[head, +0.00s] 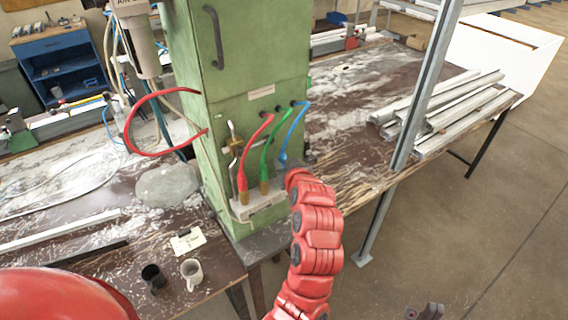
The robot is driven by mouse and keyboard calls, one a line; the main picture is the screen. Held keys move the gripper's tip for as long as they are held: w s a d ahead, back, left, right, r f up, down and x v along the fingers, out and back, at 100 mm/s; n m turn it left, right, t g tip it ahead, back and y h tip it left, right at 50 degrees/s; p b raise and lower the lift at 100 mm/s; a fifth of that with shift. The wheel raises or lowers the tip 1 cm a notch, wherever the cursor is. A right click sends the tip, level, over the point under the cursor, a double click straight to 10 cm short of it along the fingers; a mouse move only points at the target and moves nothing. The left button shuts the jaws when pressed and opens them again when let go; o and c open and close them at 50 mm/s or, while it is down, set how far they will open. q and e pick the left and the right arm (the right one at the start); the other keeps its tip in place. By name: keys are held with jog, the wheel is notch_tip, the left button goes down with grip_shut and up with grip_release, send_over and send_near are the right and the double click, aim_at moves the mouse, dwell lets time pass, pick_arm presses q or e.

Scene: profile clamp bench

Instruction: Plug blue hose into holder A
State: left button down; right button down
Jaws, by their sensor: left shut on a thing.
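The blue hose (296,130) comes out of a port on the front of the green cabinet and curves down to its lower end. My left gripper (284,163) is shut on that lower end, beside the cabinet's right edge; the arm hides most of the fingers. A pale holder block (262,207) sits low on the cabinet front. The red hose (253,144) and green hose (266,150) run down to brass fittings at this block. Any holder letters are too small to read. My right gripper (424,312) shows only partly at the bottom edge, over the floor.
The green cabinet (240,70) stands on a worn bench. Metal profiles (440,110) lie on the bench at right, near a steel post (425,90). A white mug (192,272), a black mug (153,277) and a grey stone-like lump (167,184) are at left.

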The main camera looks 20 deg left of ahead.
aim_at(283, 152)
pick_arm(q)
jog(key=shift+r, duration=0.3)
jog(key=shift+r, duration=0.2)
jog(key=shift+r+p, duration=0.5)
jog(key=shift+r, duration=0.75)
jog(key=s+d+b, duration=0.2)
jog(key=s+d, duration=0.3)
jog(key=d, duration=0.1)
jog(key=shift+d, duration=0.15)
dwell(1.0)
jog(key=w+d+b, duration=0.8)
jog(key=w+b, duration=0.2)
jog(key=b, duration=0.2)
jog(key=shift+w+d+f, duration=0.15)
jog(key=shift+w+f, duration=0.15)
jog(key=shift+w, duration=0.05)
dwell(0.9)
